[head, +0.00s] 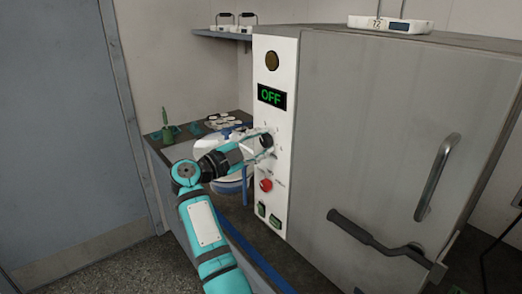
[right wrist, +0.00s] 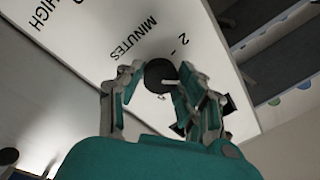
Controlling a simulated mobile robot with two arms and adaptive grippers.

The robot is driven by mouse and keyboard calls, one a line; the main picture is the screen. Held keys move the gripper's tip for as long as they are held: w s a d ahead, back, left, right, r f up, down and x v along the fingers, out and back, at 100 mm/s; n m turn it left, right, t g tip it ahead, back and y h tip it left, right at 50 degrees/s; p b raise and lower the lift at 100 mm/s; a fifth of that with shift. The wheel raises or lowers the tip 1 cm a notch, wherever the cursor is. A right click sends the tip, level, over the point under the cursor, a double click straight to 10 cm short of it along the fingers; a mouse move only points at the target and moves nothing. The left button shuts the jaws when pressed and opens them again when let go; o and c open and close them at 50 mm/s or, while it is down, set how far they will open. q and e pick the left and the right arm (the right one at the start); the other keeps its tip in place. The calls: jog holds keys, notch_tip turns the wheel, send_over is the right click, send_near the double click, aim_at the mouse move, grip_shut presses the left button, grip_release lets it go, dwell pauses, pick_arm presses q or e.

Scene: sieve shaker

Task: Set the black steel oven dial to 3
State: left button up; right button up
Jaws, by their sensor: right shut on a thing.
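The oven (head: 385,130) is a large grey steel cabinet with a white control panel (head: 284,150) on its left side in the head view. The black dial (head: 266,139) is on this panel, below a display (head: 271,96) that reads green "OFF". My right gripper (head: 263,145) reaches the dial from the left and partly covers it. In the right wrist view the fingers (right wrist: 162,76) are shut around the round black dial (right wrist: 159,71). A white mark shows on the dial. Printing "2" and "MINUTES" is near it; no "3" is readable. My left gripper is out of view.
A red button (head: 265,185) and two green switches (head: 262,210) are below the dial. A door handle (head: 437,177) and a dark lever (head: 380,240) stick out from the oven front. A counter with small items (head: 222,121) is behind my arm.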

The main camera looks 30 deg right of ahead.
aim_at(270, 102)
jog(key=shift+f+m+b, duration=0.1)
jog(key=shift+m+b, duration=0.4)
jog(key=shift+m, duration=0.3)
jog(key=o, duration=1.1)
jog(key=shift+o, duration=0.2)
jog(key=shift+r, duration=0.2)
notch_tip(270, 102, up, 10)
jog(key=shift+s+a+f, duration=0.1)
jog(key=shift+f, duration=0.15)
jog(key=shift+w+r, duration=0.2)
jog(key=shift+w, duration=0.05)
